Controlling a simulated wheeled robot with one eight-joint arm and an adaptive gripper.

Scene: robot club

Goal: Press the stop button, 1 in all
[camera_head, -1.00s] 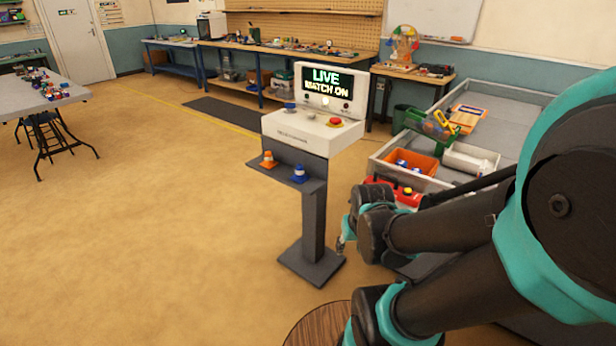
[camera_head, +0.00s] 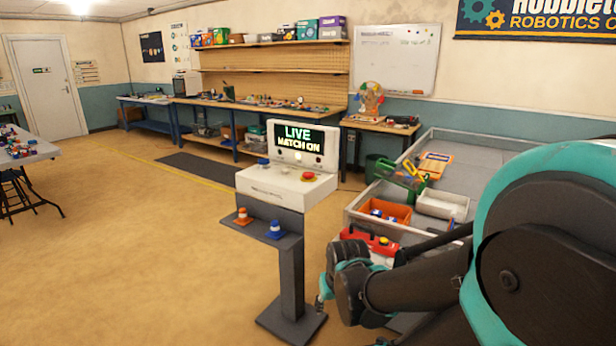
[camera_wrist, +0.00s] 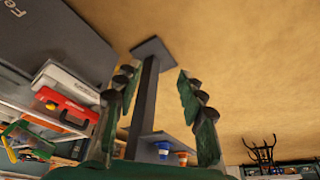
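A white console (camera_head: 265,187) stands on a grey pedestal (camera_head: 291,275) in the head view. A red button (camera_head: 307,177) sits at the right of its top, apparently the stop button. A blue button (camera_head: 262,161) and a pale one (camera_head: 284,170) are to its left. The screen (camera_head: 298,137) reads "LIVE MATCH ON". My gripper (camera_head: 321,298) is low, right of the pedestal, well below and apart from the red button. In the wrist view my gripper (camera_wrist: 155,82) is open and empty, with the pedestal post (camera_wrist: 145,100) seen between its fingers. The buttons are not visible there.
A side shelf (camera_head: 255,230) on the pedestal carries an orange cone (camera_head: 242,216) and a blue cone (camera_head: 275,230). A grey bin table (camera_head: 465,200) with an orange bin (camera_head: 385,211) and a red toolbox (camera_head: 368,243) stands close right. The floor left of the pedestal is clear.

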